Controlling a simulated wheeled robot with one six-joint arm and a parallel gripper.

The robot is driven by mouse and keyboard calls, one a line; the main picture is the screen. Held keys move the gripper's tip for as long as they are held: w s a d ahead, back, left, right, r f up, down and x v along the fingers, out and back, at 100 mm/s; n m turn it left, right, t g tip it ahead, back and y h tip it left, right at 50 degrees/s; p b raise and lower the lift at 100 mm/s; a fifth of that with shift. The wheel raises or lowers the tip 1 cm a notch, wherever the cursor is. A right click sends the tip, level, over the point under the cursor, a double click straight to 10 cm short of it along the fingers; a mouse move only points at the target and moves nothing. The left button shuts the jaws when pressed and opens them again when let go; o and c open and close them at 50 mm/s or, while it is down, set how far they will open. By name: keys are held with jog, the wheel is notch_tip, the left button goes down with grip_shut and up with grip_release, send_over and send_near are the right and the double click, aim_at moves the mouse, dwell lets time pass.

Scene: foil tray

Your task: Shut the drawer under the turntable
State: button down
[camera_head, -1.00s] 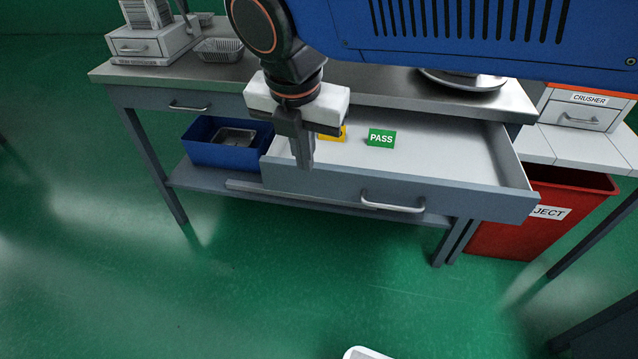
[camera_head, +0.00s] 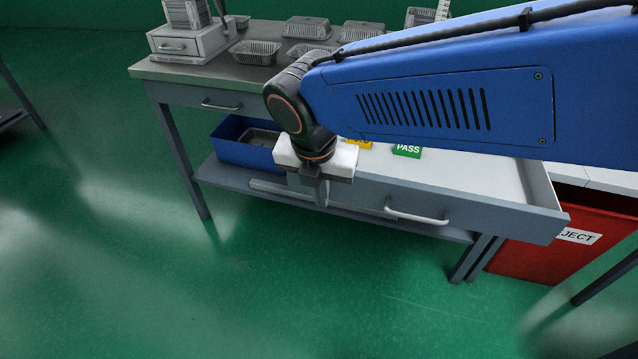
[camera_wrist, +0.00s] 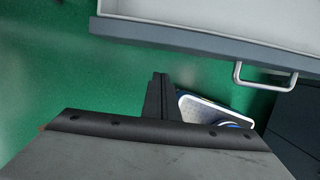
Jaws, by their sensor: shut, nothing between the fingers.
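The drawer (camera_head: 460,212) stands pulled out from the bench, with its grey front and bar handle (camera_head: 417,217) facing me. In the wrist view the drawer's front edge (camera_wrist: 200,39) and its handle (camera_wrist: 265,80) show at the top. My gripper (camera_head: 322,195) is shut and empty, pointing down in front of the left part of the drawer front, left of the handle. In the wrist view its fingers (camera_wrist: 160,95) show apart from the drawer front, with green floor between. I cannot tell whether they touch the front in the head view. The turntable is hidden behind my arm.
A PASS card (camera_head: 407,151) and a partly hidden yellow card (camera_head: 359,144) lie in the drawer. A blue bin (camera_head: 230,150) sits on the lower shelf, and a red reject bin (camera_head: 530,245) stands right. Foil trays (camera_head: 257,52) lie on the bench (camera_head: 220,68). The floor in front is clear.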

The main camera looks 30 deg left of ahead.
jog(key=shift+w+a+r, duration=0.1)
jog(key=shift+w+a, duration=0.1)
jog(key=shift+w, duration=0.65)
jog(key=shift+w+a, duration=0.2)
jog(key=shift+w, duration=0.6)
jog(key=w+a, duration=0.1)
jog(key=w, duration=0.6)
jog(key=w+a, duration=0.2)
jog(key=w, duration=0.6)
jog(key=w+a, duration=0.2)
jog(key=w, duration=0.5)
jog(key=shift+w+a, duration=0.15)
